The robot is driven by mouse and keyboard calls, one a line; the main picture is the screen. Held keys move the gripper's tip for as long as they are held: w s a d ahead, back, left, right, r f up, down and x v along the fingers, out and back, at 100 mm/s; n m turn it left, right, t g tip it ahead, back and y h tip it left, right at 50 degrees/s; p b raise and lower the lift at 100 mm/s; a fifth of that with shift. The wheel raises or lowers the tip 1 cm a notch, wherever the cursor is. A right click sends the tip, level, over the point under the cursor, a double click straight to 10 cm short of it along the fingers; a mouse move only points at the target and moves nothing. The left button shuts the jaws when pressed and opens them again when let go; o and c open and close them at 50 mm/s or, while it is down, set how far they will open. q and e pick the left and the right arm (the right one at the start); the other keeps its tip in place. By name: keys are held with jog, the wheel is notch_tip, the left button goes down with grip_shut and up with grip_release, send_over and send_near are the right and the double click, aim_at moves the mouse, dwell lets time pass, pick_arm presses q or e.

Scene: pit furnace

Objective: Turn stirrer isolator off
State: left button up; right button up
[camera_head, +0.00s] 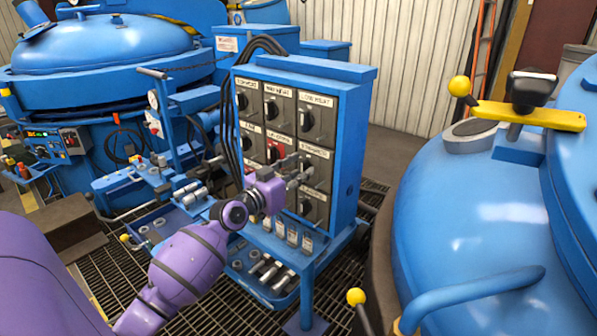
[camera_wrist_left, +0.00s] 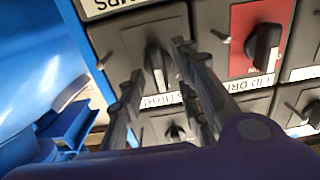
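The stirrer isolator is a grey switch plate with a black knob (camera_wrist_left: 158,65), in the right column of the blue switch cabinet (camera_head: 345,170). Its label (camera_head: 316,148) shows in the head view and appears upside down in the wrist view. My left gripper (camera_head: 304,168) is at this switch, fingers open. In the left wrist view the two fingers (camera_wrist_left: 157,62) stand on either side of the knob; I cannot tell whether either touches it. In the head view the fingers partly hide the knob. My right gripper is not in view.
The red lid drive switch (camera_wrist_left: 262,45) is beside the stirrer switch. Several other grey switches, including the main heat one (camera_head: 272,108), surround it. A blue furnace vessel (camera_head: 470,220) stands at the right, and a blue lidded vessel (camera_head: 100,50) at the left.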

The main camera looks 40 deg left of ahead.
pick_arm(q)
jog(key=shift+c, duration=0.2)
grip_shut()
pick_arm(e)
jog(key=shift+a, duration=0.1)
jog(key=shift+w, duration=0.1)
pick_arm(q)
jog(key=n, duration=0.4)
jog(key=shift+a+p, duration=0.1)
jog(key=shift+p, duration=0.2)
jog(key=n, duration=0.5)
jog(key=shift+a+n+p, duration=0.15)
jog(key=shift+n+p, duration=0.15)
jog(key=shift+p, duration=0.1)
jog(key=shift+w+f+n+p, duration=0.1)
jog(key=shift+n+p, duration=0.35)
jog(key=shift+n, duration=1.6)
jog(key=shift+f+n+p, duration=0.1)
jog(key=shift+n+p, duration=0.3)
jog(key=shift+n, duration=1.65)
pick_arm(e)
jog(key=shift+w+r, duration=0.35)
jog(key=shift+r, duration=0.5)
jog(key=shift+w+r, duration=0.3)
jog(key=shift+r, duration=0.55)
